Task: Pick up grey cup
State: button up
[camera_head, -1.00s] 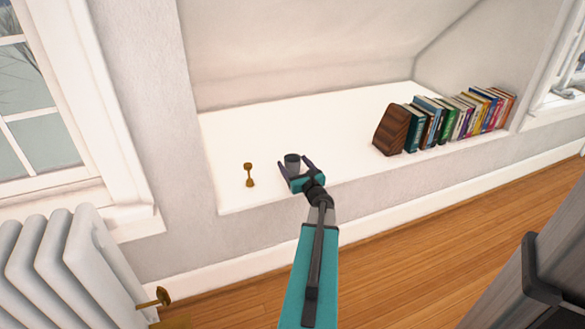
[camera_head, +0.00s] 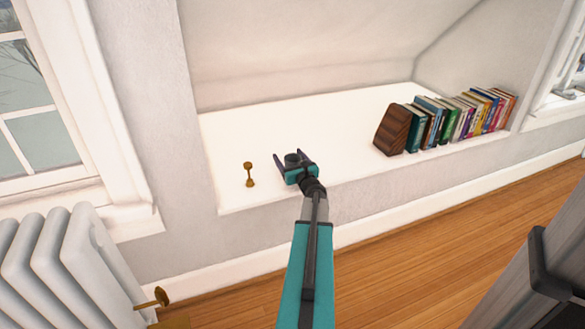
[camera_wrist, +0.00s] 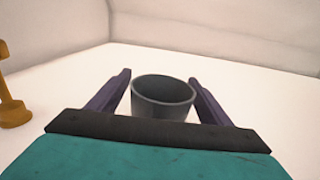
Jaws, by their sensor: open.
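The grey cup (camera_head: 292,159) stands upright on the white ledge in the head view, mostly hidden behind my gripper. In the wrist view the cup (camera_wrist: 163,98) shows its dark open top, and its lower part is hidden by my gripper's palm. My gripper (camera_head: 289,156) is open, with one finger on each side of the cup. In the wrist view, my gripper (camera_wrist: 160,82) shows a gap at the left finger, while the right finger is close to the cup's side; I cannot tell whether it touches.
A small brass object (camera_head: 249,174) stands on the ledge (camera_head: 345,125) left of my gripper; it also shows in the wrist view (camera_wrist: 12,95). A row of books (camera_head: 455,118) with a wooden bookend (camera_head: 392,130) stands to the right. A white radiator (camera_head: 65,265) is at lower left.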

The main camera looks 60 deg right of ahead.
jog(key=shift+c, duration=0.5)
jog(key=c, duration=1.1)
jog(key=shift+o, duration=0.2)
jog(key=shift+r, duration=0.1)
jog(key=shift+r+p, duration=0.3)
jog(key=shift+r, duration=0.2)
jog(key=r, duration=0.1)
jog(key=p, duration=0.1)
jog(key=r, duration=0.1)
jog(key=shift+s+a+r, duration=0.2)
jog(key=shift+s+r, duration=0.05)
jog(key=shift+r, duration=0.1)
jog(key=s+d+r+p+v, duration=0.1)
jog(key=p+v, duration=0.2)
jog(key=v, duration=1.2)
jog(key=shift+s, duration=0.15)
jog(key=shift+d+r, duration=0.1)
